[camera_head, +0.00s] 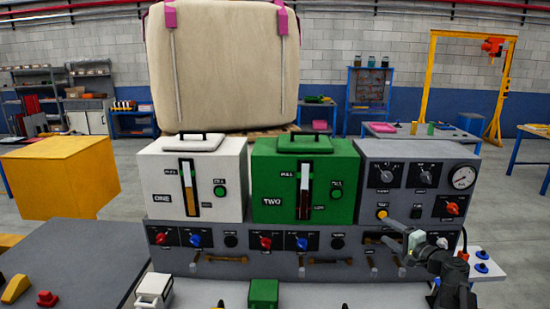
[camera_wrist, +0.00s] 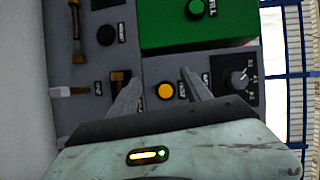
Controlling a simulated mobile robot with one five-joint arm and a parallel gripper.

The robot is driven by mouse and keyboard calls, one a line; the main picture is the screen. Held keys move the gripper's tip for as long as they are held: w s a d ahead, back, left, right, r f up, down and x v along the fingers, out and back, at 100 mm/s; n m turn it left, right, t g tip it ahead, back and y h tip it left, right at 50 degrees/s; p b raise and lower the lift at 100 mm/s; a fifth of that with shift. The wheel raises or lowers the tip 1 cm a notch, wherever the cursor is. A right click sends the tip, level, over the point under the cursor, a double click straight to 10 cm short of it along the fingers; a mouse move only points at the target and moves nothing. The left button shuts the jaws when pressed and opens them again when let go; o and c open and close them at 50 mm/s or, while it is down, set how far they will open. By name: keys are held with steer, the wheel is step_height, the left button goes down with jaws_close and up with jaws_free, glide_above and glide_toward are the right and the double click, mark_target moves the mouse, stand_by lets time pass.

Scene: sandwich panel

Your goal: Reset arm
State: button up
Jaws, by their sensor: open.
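My gripper (camera_head: 382,229) is in front of the grey right-hand part of the panel (camera_head: 410,165), with its fingers towards the panel face. In the wrist view my gripper (camera_wrist: 161,77) is open, with two separate fingers and nothing held between them. A yellow round button (camera_wrist: 165,91) shows between the fingers there. In the head view the yellow button (camera_head: 382,213) sits just above the fingertips. I cannot tell whether the fingers touch the panel. My arm (camera_head: 445,265) reaches in from the lower right.
A white box (camera_head: 225,160) and a green box (camera_head: 270,190) stand left of my gripper. Below are knobs and brass handles (camera_head: 330,262). A gauge (camera_head: 463,177) and red knob (camera_head: 452,208) are to the right. A large cream sack (camera_head: 225,65) stands behind.

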steer(key=s+a+f+n+g+y, duration=0.1)
steer(key=a+f+n+g, duration=0.25)
steer(key=a, duration=0.75)
steer(key=s+a+f+n+g+y, duration=0.1)
steer(key=s+a+f+n+g, duration=0.3)
steer(key=a, duration=0.7)
steer(key=w+a+f+n+g+y, duration=0.15)
steer(key=a+f, duration=0.35)
steer(key=a, duration=0.6)
steer(key=s+a+f+n+g+h, duration=0.35)
steer(key=s+f, duration=0.25)
steer(key=s, duration=0.2)
steer(key=s+d+f+g+h, duration=0.3)
steer(key=s+d+h, duration=0.2)
steer(key=d, duration=0.4)
steer(key=shift+s+d+n, duration=0.35)
steer(key=shift+s+d, duration=0.05)
steer(key=shift+s, duration=0.25)
